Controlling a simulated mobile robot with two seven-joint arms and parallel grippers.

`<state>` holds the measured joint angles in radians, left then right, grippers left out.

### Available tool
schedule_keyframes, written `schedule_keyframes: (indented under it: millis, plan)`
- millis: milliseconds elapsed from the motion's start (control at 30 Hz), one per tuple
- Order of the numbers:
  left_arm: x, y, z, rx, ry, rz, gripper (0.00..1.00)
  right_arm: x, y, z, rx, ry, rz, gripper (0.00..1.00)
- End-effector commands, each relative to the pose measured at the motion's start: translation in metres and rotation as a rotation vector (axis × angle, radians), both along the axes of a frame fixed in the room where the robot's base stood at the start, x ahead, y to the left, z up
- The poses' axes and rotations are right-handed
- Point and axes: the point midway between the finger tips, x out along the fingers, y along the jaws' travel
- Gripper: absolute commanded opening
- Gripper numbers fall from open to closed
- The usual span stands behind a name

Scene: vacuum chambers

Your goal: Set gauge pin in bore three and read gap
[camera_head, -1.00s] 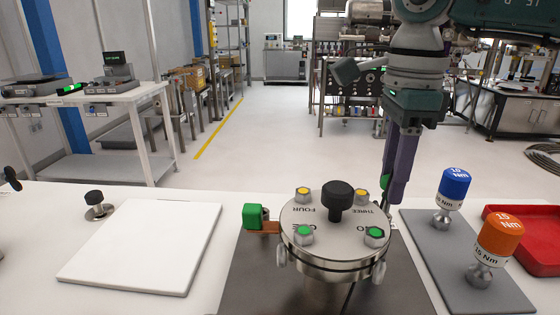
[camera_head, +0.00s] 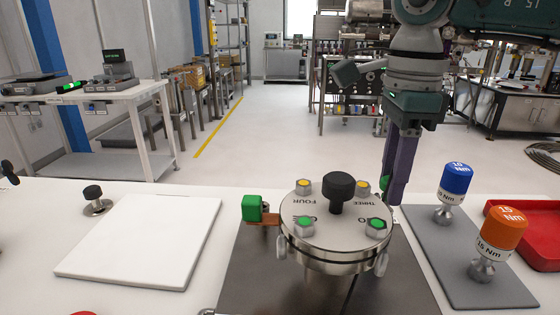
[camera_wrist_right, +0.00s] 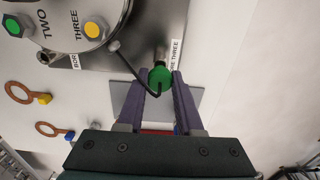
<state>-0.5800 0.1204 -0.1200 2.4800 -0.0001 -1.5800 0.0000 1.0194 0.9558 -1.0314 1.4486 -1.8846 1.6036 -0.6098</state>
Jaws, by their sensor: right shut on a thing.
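My right gripper (camera_head: 392,202) points down just behind the right side of the round steel chamber (camera_head: 335,262). In the right wrist view its purple fingers (camera_wrist_right: 161,80) are shut on a green-headed piece (camera_wrist_right: 160,76), apparently the gauge pin. A short metal part shows beyond the green head; I cannot tell whether it is the pin's shaft or a bore, or how deep the pin sits. A label ending in "RE THREE" (camera_wrist_right: 175,56) is beside it. The lid's THREE bolt (camera_wrist_right: 95,30) has a yellow cap. My left gripper is not in view.
A thin black bent rod (camera_wrist_right: 130,68) runs from the chamber toward the green head. Blue (camera_head: 455,178) and orange (camera_head: 501,228) torque tools stand on a grey mat at right, with a red tray (camera_head: 525,250) beyond. A white board (camera_head: 145,240) lies at left.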

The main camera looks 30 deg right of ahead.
Motion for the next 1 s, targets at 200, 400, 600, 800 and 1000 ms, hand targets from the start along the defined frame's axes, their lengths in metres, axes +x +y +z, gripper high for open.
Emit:
schedule_keyframes:
  millis: [200, 400, 600, 800, 1000]
  plan:
    - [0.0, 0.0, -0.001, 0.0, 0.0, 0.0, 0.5, 0.0, 0.0, -0.002, 0.0, 0.0, 0.0, 0.0]
    - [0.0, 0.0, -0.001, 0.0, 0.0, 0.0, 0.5, 0.0, 0.0, -0.002, 0.0, 0.0, 0.0, 0.0]
    - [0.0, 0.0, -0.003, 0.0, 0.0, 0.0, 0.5, 0.0, 0.0, -0.004, 0.0, 0.0, 0.0, 0.0]
    - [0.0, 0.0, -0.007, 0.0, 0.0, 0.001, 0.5, 0.0, 0.0, -0.009, 0.0, 0.0, 0.0, 0.0]
    - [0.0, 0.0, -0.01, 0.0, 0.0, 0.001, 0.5, 0.0, 0.0, -0.013, 0.0, 0.0, 0.0, 0.0]
